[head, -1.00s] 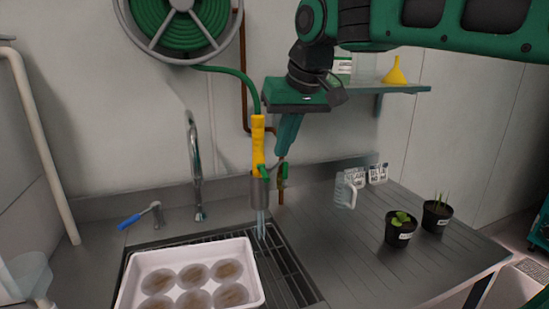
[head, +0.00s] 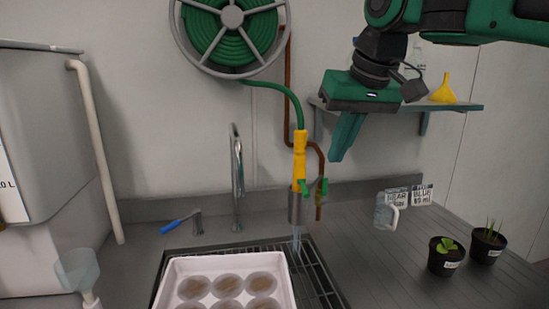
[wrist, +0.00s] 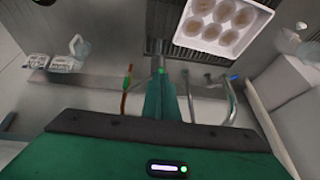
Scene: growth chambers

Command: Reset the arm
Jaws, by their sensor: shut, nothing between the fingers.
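My gripper (head: 344,138) hangs from the arm at the upper right of the head view, pointing down, with its green fingers together and nothing between them. It is in front of the back wall, above the bench and to the right of the yellow-handled spray nozzle (head: 299,160). In the wrist view the shut fingers (wrist: 162,98) point toward the sink area. The nozzle hangs upright on the green hose, and a clear stream shows below it over the drain grate (head: 318,275). The gripper looks apart from the nozzle.
A white tray (head: 172,287) of several round dishes sits on the grate. A tap (head: 237,180), a jug (head: 386,212) and two potted plants (head: 446,256) stand around the bench. A shelf (head: 465,107) with a yellow funnel (head: 443,90) is behind my arm. The right bench middle is clear.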

